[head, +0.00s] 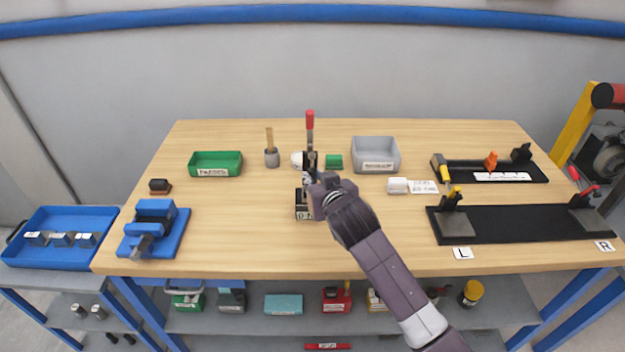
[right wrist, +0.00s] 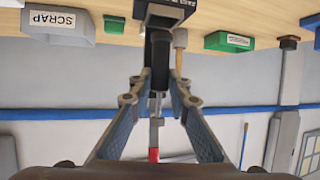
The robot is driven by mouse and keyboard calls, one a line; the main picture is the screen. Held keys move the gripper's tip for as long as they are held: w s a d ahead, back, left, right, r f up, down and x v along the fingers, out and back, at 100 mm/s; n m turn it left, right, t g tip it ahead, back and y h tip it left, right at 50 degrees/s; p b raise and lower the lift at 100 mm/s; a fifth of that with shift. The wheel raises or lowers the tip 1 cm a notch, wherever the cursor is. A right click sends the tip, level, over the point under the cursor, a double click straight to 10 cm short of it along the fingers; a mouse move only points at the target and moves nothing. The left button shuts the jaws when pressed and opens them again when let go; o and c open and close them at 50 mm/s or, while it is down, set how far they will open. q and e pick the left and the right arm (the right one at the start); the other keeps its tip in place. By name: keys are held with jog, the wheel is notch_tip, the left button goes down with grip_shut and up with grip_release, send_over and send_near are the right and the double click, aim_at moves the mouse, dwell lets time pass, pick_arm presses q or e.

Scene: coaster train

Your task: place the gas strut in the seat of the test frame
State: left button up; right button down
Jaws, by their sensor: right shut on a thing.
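My right gripper (head: 310,184) is shut on a dark upright cylinder, which looks like the gas strut; it shows between the fingers in the right wrist view (right wrist: 160,62). The test frame (head: 302,206) appears to be the black base with a white label, directly under the gripper. A red handle (head: 310,119) rises above on a thin upright; I cannot tell which parts of the upright belong to frame or strut. The fingers hide the strut's lower end in the head view, so its fit in the seat cannot be told. My left gripper is not in view.
A green tray (head: 215,173), a cup with a brush (head: 271,158) and a grey scrap tray (head: 395,167) stand behind. A blue vise (head: 153,229) is at the left. Black fixtures (head: 515,222) fill the right side. The table's front middle is clear.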

jog(key=shift+w+a, duration=0.15)
jog(key=shift+w, duration=0.4)
jog(key=shift+w+a+r, duration=0.1)
jog(key=shift+w+r, duration=0.05)
jog(key=shift+w, duration=0.15)
notch_tip(320, 180, down, 3)
jog(key=shift+w+f+p, duration=0.1)
jog(key=shift+f+p, duration=0.1)
jog(key=shift+p, duration=0.55)
jog(key=shift+f, duration=0.15)
jog(key=shift+f, duration=0.1)
jog(key=shift+f, duration=0.15)
jog(key=c, duration=1.8)
grip_release()
